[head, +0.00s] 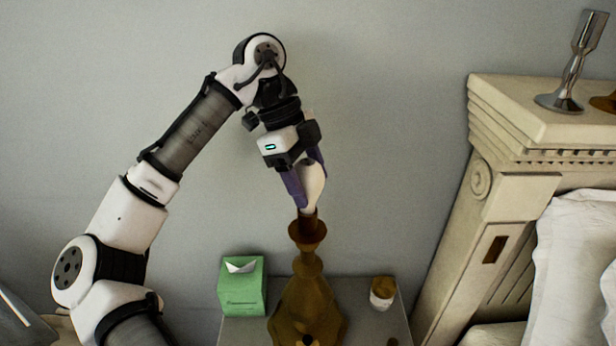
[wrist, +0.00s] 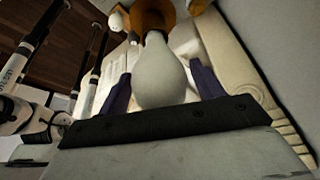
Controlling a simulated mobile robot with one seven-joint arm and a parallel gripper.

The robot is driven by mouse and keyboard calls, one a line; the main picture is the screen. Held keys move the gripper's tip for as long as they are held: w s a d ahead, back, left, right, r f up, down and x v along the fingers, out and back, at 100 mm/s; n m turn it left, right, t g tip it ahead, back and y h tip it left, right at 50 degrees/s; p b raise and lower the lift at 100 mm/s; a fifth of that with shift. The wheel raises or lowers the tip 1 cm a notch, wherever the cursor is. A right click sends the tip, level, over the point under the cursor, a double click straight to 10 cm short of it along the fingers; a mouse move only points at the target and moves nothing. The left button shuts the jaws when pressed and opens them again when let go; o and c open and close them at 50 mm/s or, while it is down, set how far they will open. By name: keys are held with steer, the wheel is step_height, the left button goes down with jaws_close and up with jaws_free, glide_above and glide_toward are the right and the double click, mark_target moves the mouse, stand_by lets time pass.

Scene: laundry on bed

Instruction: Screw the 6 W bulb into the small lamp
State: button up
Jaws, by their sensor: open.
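The pale, pear-shaped bulb (head: 313,186) stands slightly tilted at the top of the brown lamp (head: 308,300), its narrow end at the lamp's socket. In the wrist view the bulb (wrist: 160,75) fills the middle, with its neck towards the brown lamp top (wrist: 158,12). I cannot tell how deep its base sits, and no wattage mark is readable. My gripper (head: 307,188) points down over the lamp, its purple fingers on either side of the bulb. In the wrist view the fingers are apart, with gaps beside the bulb, so it is open.
The lamp stands on a grey bedside table (head: 380,325). A green tissue box (head: 242,290) is left of it and a small white-and-brown jar (head: 382,293) right of it. A cream headboard (head: 510,130) with a silver candlestick (head: 575,60) rises at the right, beside a white pillow (head: 580,250).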

steer(key=n+t, duration=0.1)
steer(key=n, duration=0.2)
steer(key=n+t, duration=0.1)
steer(key=n, duration=0.2)
steer(key=shift+h, duration=0.3)
steer(key=n+t, duration=0.1)
steer(key=n, duration=0.2)
steer(key=n+t+y, duration=0.1)
steer(key=n, duration=0.2)
steer(key=shift+n+t, duration=0.3)
steer(key=n+t+y, duration=0.1)
steer(key=n, duration=0.2)
steer(key=shift+n, duration=0.3)
steer(key=n+y, duration=0.1)
steer(key=n, duration=0.2)
steer(key=shift+n+t, duration=0.3)
steer(key=shift+n, duration=0.1)
steer(key=shift+w, duration=0.1)
steer(key=shift+c, duration=0.3)
steer(key=c, duration=0.7)
steer(key=shift+m+h, duration=0.4)
steer(key=shift+m, duration=1.4)
steer(key=shift+c, duration=0.2)
